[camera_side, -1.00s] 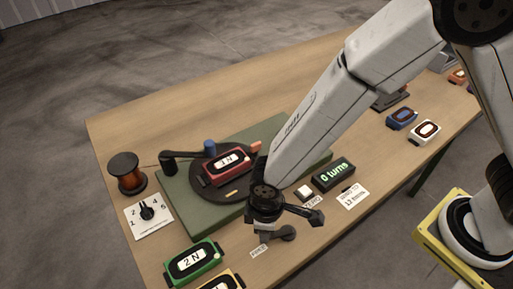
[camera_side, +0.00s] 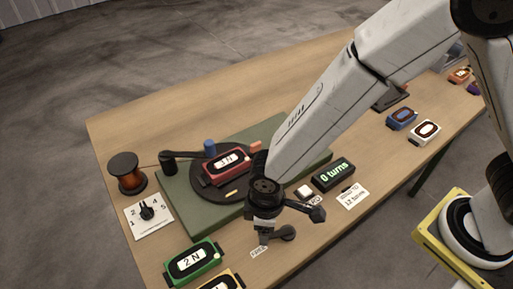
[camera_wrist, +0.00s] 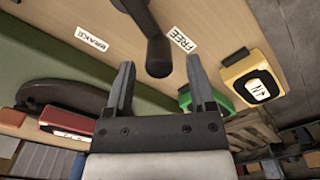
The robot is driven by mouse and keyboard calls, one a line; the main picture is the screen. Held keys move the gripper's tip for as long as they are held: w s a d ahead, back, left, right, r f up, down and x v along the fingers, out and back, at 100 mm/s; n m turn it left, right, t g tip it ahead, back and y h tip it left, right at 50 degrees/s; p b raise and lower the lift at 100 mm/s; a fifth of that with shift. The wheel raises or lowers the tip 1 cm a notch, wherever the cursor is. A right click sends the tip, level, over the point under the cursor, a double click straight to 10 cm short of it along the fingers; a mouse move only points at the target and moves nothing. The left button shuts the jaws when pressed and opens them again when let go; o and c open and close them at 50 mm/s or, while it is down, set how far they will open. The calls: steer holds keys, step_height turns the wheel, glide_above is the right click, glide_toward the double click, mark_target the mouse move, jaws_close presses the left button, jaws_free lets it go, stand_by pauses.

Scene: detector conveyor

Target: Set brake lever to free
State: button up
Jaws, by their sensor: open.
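The brake lever (camera_wrist: 155,40) is a dark arm with a rounded end in the wrist view, lying between the BRAKE label (camera_wrist: 91,39) and the FREE label (camera_wrist: 182,40). Its rounded end is nearer the FREE label. In the side view the lever (camera_side: 287,232) lies at the table's front, partly hidden by my gripper. My gripper (camera_wrist: 160,68) is open, its two grey fingers appearing on either side of the lever's end. I cannot tell whether they touch it. The side view shows my gripper (camera_side: 265,234) low beside the lever, above the FREE label (camera_side: 259,252).
The green base (camera_side: 178,199) with a dark turntable stands behind. A green 2 N block (camera_side: 193,262) and a yellow block (camera_wrist: 252,82) are near the gripper. A white button (camera_side: 304,192) and the "0 turns" display (camera_side: 334,174) are to the right.

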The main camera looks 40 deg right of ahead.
steer(key=shift+r, duration=3.2)
steer(key=d+r+m+t, duration=0.1)
steer(key=d+m, duration=0.3)
steer(key=d, duration=0.9)
steer(key=d+r+m+t, duration=0.1)
steer(key=d+m, duration=0.4)
steer(key=d, duration=0.8)
steer(key=shift+w+r+m+t, duration=0.15)
steer(key=shift+r+m+t, duration=0.15)
steer(key=shift+r, duration=0.6)
